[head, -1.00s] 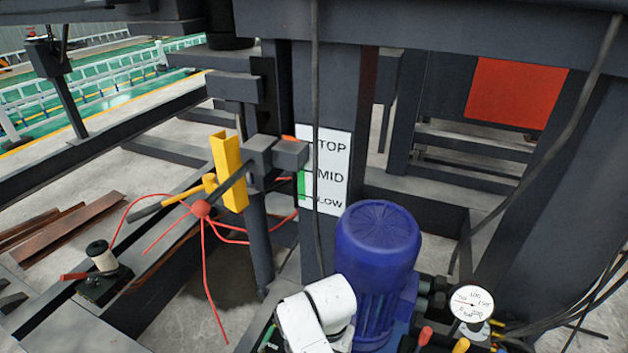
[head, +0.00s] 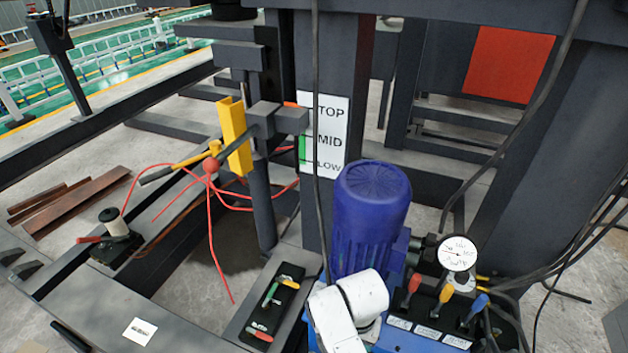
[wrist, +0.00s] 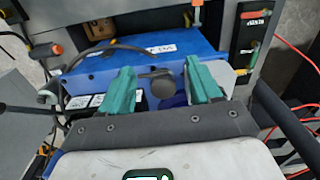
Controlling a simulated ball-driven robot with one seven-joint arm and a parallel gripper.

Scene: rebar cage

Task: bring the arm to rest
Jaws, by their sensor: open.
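My gripper (wrist: 159,72) shows in the wrist view with its two teal fingers apart and nothing held between them. Behind the gap is a blue box (wrist: 95,72) with a dark round cap (wrist: 155,82); whether the fingers touch it I cannot tell. In the head view my white arm (head: 348,308) stands at the bottom middle, in front of a blue motor (head: 370,215). My gripper cannot be made out in the head view.
Right of my arm are a dial gauge (head: 458,253) and coloured levers (head: 445,297). A black tool tray (head: 274,305) lies left of it. A yellow bracket (head: 234,137) and red wires (head: 207,235) stand further left. A dark cable (head: 320,150) hangs before the column.

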